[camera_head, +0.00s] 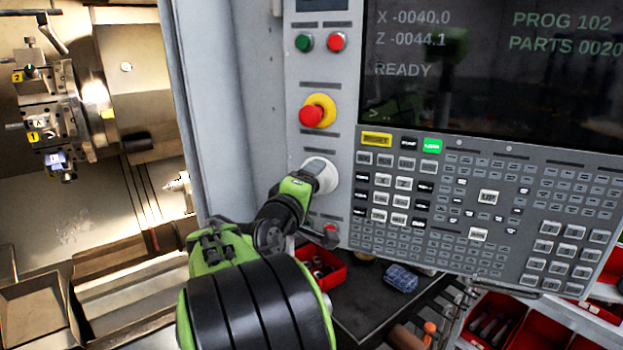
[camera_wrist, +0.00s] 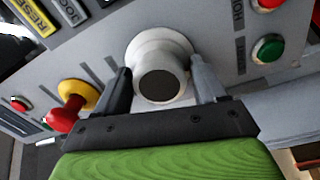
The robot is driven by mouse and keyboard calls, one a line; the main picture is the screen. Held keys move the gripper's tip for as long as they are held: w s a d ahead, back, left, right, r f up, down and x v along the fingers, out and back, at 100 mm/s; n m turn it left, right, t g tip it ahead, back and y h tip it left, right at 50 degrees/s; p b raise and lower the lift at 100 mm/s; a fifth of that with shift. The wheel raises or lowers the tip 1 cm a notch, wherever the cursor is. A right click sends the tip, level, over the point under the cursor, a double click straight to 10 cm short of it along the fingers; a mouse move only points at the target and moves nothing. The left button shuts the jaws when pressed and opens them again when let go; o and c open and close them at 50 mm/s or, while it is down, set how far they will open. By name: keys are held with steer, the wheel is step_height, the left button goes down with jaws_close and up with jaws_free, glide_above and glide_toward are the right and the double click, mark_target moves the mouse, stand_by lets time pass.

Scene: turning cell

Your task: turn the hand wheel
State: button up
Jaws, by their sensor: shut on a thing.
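The hand wheel (camera_head: 327,174) is a pale round knob low on the left strip of the grey control panel, below the emergency stop. In the wrist view the hand wheel (camera_wrist: 160,65) shows a light flared body with a dark round face. My gripper (camera_wrist: 160,88) has one dark finger on each side of it and is shut on it. In the head view my gripper (camera_head: 312,172) reaches the wheel from the lower left, and my green and black arm hides part of the wheel and the panel around it.
A red emergency stop (camera_head: 312,115) on a yellow collar sits just above the wheel. Green (camera_head: 304,42) and red (camera_head: 337,41) buttons are higher up. The screen (camera_head: 480,70) reads READY. The keypad (camera_head: 480,210) lies to the right. A red bin (camera_head: 325,268) stands below. The open lathe is left.

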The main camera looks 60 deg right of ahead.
steer(key=shift+n, duration=0.5)
steer(key=o, duration=0.8)
steer(key=shift+a, duration=0.1)
steer(key=shift+s+a+f+b, duration=0.15)
steer(key=shift+a+b, duration=0.85)
steer(key=shift+a, duration=1.6)
steer(key=shift+s+a+r+b, duration=0.1)
steer(key=shift+a+b, duration=0.9)
steer(key=shift+a, duration=1.6)
steer(key=shift+s+a+f+b, duration=0.15)
steer(key=shift+a+b, duration=0.85)
steer(key=shift+a, duration=1.6)
